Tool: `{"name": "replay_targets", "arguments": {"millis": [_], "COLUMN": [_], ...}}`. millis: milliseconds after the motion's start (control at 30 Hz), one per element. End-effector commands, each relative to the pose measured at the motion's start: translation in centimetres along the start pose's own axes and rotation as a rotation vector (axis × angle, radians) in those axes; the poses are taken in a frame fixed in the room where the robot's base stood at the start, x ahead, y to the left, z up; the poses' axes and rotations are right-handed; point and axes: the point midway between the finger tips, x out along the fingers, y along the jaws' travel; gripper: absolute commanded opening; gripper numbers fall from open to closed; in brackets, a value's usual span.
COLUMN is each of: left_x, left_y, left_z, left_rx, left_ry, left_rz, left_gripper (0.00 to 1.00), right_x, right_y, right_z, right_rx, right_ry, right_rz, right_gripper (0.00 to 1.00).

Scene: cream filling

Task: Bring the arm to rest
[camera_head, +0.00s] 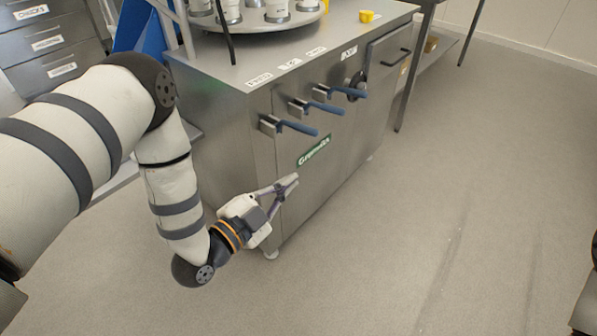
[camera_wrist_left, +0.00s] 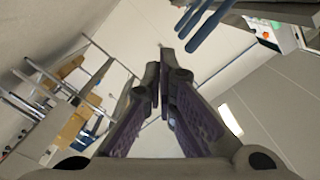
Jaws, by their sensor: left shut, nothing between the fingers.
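My left arm comes in from the left in the head view, bent downward at the elbow. My left gripper (camera_head: 288,184) is in front of the lower part of the steel machine's front. In the left wrist view its two fingers (camera_wrist_left: 163,75) meet at the tips, with nothing between them. I cannot tell from the head view whether the gripper touches the machine. My right gripper is not in view; only a bit of pale, dark-edged structure shows at the right edge of the head view.
The steel machine (camera_head: 235,140) has several blue-handled levers (camera_head: 298,128) on its front. A round carousel (camera_head: 265,22) with white cups and a yellow object (camera_head: 367,16) are on top. Grey drawers (camera_head: 48,45) stand at the left. Open floor (camera_head: 450,210) lies to the right.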

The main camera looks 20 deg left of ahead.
Motion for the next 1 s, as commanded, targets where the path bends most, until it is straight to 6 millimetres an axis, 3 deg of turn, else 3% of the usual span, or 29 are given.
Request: {"name": "replay_targets", "arguments": {"millis": [533, 600, 667, 767, 833, 900, 1000], "left_x": [-0.6, -1.1, -2.5, -8.1, -13.9, -20.3, -28.6], "left_y": [0.0, 1.1, 3.5, 9.3, 12.7, 15.0, 16.3], "left_z": [0.1, 0.5, 1.7, 4.5, 6.1, 6.8, 6.5], "left_rx": [-0.002, -0.037, -0.121, -0.347, -0.506, -0.639, -0.768], "left_ry": [-0.003, -0.042, -0.143, -0.452, -0.725, -0.999, -1.350], "left_rz": [0.002, 0.044, 0.134, 0.338, 0.444, 0.500, 0.509], "left_gripper": [0.00, 0.00, 0.00, 0.00, 0.00, 0.00, 0.00], "right_x": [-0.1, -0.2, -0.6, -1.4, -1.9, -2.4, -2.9], "right_y": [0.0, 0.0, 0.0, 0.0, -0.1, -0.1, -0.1], "right_z": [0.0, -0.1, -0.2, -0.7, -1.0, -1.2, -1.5], "right_rx": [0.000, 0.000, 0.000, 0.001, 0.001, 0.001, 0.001], "right_ry": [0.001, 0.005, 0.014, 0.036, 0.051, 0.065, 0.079], "right_rz": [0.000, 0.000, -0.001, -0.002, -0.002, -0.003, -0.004], "right_gripper": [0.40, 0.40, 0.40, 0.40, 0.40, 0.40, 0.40]}}
